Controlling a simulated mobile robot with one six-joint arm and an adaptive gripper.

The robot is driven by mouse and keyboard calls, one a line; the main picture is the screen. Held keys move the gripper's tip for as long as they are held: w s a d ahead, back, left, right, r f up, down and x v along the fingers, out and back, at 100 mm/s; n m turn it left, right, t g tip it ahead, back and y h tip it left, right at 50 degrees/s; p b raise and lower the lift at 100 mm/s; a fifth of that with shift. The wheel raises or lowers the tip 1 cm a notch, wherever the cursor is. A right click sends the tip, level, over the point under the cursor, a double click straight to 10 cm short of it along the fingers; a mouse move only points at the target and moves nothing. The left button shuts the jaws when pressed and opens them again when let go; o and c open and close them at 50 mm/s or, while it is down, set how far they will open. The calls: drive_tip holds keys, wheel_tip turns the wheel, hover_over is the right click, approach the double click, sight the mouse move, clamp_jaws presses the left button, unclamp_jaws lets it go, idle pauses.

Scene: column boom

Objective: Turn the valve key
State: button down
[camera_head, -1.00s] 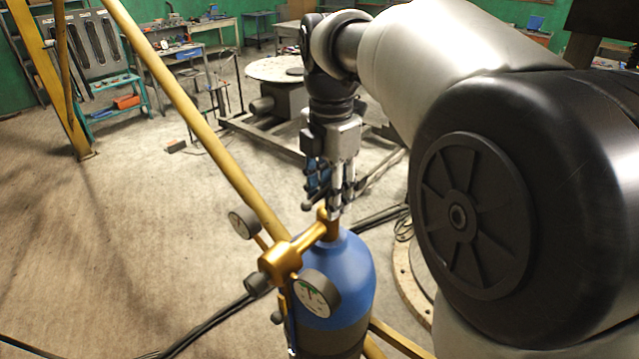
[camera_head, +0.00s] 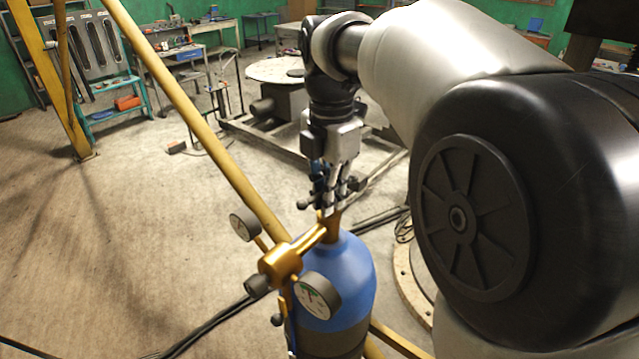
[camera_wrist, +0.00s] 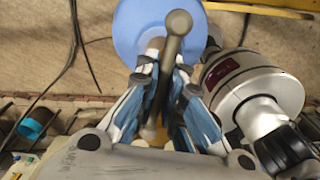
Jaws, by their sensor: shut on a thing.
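The valve key shows in the wrist view as a grey bar with a rounded knob end (camera_wrist: 178,24), running between my fingers. In the head view its dark bar end (camera_head: 355,185) sticks out beside the fingers. It sits above the brass valve (camera_head: 332,229) on top of the blue gas cylinder (camera_head: 348,265). My gripper (camera_head: 330,205) points down over the valve, its blue-padded fingers closed on the key from both sides; it fills the lower middle of the wrist view (camera_wrist: 160,95). The fingers hide where the key meets the valve.
A brass regulator (camera_head: 280,262) with two gauges (camera_head: 316,296) (camera_head: 243,224) juts out left of the valve, close to my gripper. A yellow slanted pole (camera_head: 205,125) passes behind it. Black hoses lie on the floor.

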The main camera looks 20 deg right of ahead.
drive_tip(key=shift+m, duration=0.3)
drive_tip(key=m+p, duration=0.2)
drive_tip(key=m, duration=0.1)
drive_tip(key=shift+r+m, duration=0.15)
drive_tip(key=shift+m, duration=0.15)
drive_tip(key=m+p, duration=0.2)
drive_tip(key=m, duration=0.2)
drive_tip(key=shift+m, duration=0.3)
drive_tip(key=m+p, duration=0.2)
drive_tip(key=m, duration=0.3)
drive_tip(key=shift+m+p, duration=0.5)
drive_tip(key=shift+m, duration=1.6)
drive_tip(key=c, duration=1.5)
unclamp_jaws()
drive_tip(key=shift+c, duration=0.2)
